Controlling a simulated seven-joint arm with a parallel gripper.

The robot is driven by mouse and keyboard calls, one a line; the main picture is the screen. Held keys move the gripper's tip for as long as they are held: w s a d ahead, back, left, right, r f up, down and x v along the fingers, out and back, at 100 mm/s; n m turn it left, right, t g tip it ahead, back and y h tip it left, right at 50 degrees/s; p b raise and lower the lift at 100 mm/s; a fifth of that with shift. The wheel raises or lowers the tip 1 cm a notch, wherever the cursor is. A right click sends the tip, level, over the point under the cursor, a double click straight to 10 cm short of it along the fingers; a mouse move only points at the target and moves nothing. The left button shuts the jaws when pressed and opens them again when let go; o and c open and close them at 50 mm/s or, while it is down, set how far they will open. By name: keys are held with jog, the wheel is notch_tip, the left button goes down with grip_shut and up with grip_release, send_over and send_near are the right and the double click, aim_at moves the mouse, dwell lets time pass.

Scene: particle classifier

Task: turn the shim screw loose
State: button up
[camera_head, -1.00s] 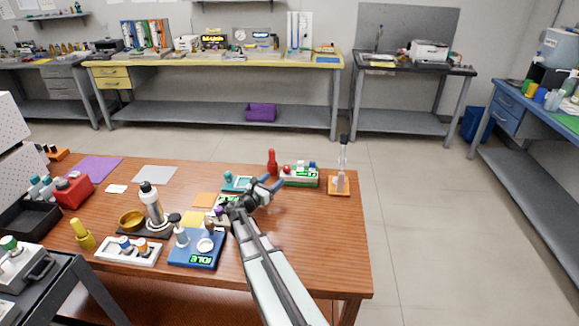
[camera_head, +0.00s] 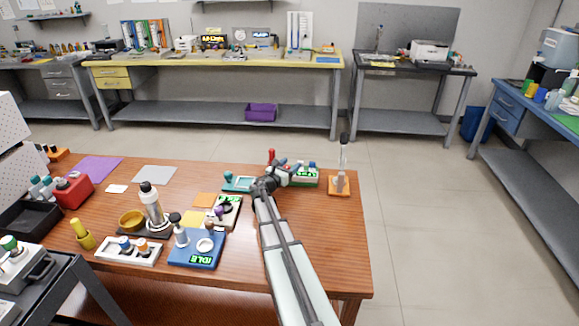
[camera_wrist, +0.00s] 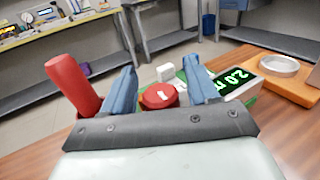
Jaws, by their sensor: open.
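A green-and-white device with a lit green display (camera_head: 305,178) stands at the back right of the wooden table. In the wrist view its display (camera_wrist: 236,82) reads about 2.0. A round red knob (camera_wrist: 160,96) with a white mark on top sits on the device; it may be the shim screw, but no label shows. My gripper (camera_head: 284,172) is at the left part of this device. In the wrist view my gripper (camera_wrist: 160,66) is open, its blue fingers apart, with the knob showing between them. I cannot tell whether they touch it. My gripper partly hides the device in the head view.
A red upright handle (camera_wrist: 73,84) stands close left of my fingers. An orange base (camera_wrist: 292,86) with a silver disc is to the right. A grey device (camera_head: 228,212) and a blue IDLE device (camera_head: 198,250) stand nearer. The table's front right is clear.

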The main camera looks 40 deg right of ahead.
jog(key=c, duration=0.9)
jog(key=shift+c, duration=0.2)
jog(key=shift+t, duration=0.3)
jog(key=shift+n+t+y, duration=0.5)
jog(key=shift+n+t, duration=0.3)
jog(key=shift+w+a+n+t+y, duration=0.1)
jog(key=shift+w+n+t+y, duration=0.05)
jog(key=shift+n+t+y, duration=0.65)
jog(key=shift+w+n+t+y, duration=0.1)
jog(key=shift+n+t+y, duration=0.4)
jog(key=shift+t, duration=0.6)
jog(key=shift+w+a+n+t+y, duration=0.15)
jog(key=shift+w+n+t+y, duration=0.05)
jog(key=shift+n+t+y, duration=0.65)
jog(key=o, duration=0.9)
jog(key=shift+o, duration=0.2)
